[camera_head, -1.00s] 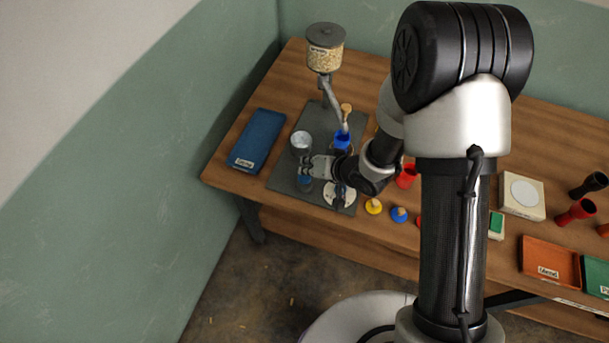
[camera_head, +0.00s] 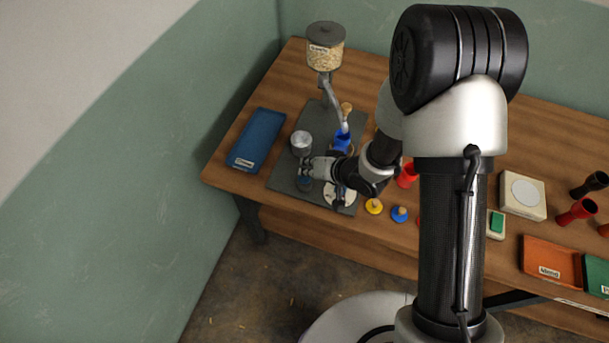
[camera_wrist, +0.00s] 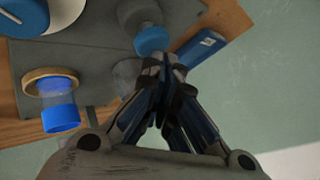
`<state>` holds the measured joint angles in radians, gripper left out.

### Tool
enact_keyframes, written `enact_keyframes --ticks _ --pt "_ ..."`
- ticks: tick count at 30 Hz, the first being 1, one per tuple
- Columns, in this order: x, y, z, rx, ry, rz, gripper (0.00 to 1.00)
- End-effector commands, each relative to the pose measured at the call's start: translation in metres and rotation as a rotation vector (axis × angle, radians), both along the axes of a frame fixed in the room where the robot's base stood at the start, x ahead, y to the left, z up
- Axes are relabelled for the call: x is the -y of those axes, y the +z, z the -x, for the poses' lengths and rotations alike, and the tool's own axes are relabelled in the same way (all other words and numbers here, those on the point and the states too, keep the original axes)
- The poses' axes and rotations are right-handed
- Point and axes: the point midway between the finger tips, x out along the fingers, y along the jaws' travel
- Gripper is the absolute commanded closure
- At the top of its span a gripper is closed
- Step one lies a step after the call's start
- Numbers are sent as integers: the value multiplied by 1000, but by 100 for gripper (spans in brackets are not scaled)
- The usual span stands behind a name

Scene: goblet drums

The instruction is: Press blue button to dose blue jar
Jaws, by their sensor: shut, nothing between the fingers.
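The blue button (camera_head: 305,184) is at the left front part of the dark grey dosing plate, partly hidden by my gripper. A blue round cap, seemingly this button, shows in the wrist view (camera_wrist: 152,40). My gripper (camera_head: 304,170) is shut and empty. Its fingertips (camera_wrist: 168,62) appear just beside the blue cap; I cannot tell if they touch it. The blue jar (camera_head: 342,141) stands on the plate under the dispenser spout. A blue see-through vessel in the wrist view, likely the jar (camera_wrist: 61,115), sits left of the fingers.
The dispenser hopper (camera_head: 325,48) rises behind the plate. A silver cylinder (camera_head: 301,142) stands close behind my gripper. A blue tray (camera_head: 256,140) lies to the left. A white dial (camera_head: 340,195) is right of the button.

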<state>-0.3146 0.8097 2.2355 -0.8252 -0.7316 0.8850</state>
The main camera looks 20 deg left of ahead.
Motion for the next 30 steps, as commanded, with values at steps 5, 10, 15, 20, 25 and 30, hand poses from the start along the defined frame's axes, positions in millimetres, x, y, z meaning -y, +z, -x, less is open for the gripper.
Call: enact_keyframes --ticks 5,10,15,20,25,30 --pt "0 1 0 1 -1 0 100" --pt "0 0 0 1 -1 0 100" --pt "0 -2 0 0 0 0 100" --pt "0 -4 0 0 0 0 100" --pt "0 -7 0 0 0 0 100" --pt "0 -9 0 1 1 0 100"
